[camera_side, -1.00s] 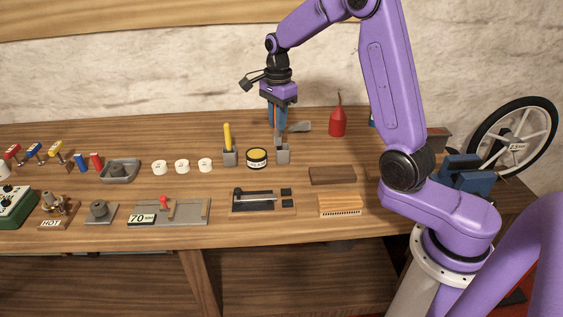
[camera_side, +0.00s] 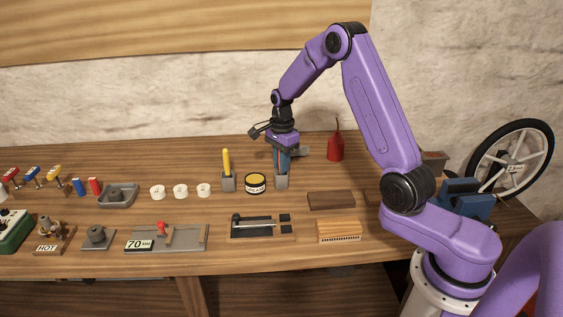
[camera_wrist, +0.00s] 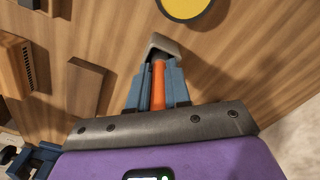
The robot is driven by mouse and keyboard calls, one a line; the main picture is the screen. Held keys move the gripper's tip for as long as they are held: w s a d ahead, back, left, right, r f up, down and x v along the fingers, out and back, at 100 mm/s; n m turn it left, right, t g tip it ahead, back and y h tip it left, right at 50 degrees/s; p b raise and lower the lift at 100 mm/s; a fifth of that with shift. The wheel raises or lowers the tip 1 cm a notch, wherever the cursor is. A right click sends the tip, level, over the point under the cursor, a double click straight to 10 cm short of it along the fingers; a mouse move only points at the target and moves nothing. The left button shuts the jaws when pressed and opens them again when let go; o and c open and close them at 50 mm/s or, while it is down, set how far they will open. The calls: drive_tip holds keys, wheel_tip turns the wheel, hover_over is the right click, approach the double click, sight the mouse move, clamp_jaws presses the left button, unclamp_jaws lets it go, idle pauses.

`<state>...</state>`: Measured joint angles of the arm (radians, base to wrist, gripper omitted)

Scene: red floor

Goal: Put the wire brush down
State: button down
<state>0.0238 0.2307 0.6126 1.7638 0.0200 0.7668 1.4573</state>
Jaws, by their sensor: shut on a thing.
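My gripper (camera_side: 281,168) points down at a grey holder (camera_side: 282,183) on the bench. Its blue fingers are shut on the wire brush, whose orange handle (camera_wrist: 158,88) shows between them in the wrist view. In the side view only a thin orange strip of the handle shows between the fingers. The fingertips are right at the holder's top, and the brush's lower end is hidden, seemingly inside the holder. The holder's grey rim (camera_wrist: 165,43) also shows just beyond the fingertips in the wrist view.
A yellow-lidded round tin (camera_side: 256,183) and a second grey holder with a yellow handle (camera_side: 226,163) stand to the left. A red oil can (camera_side: 335,147) stands behind right. A dark brown block (camera_side: 331,201) lies in front right.

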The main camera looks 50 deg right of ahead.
drive_tip(key=c, duration=1.1)
unclamp_jaws()
drive_tip(key=shift+f, duration=0.1)
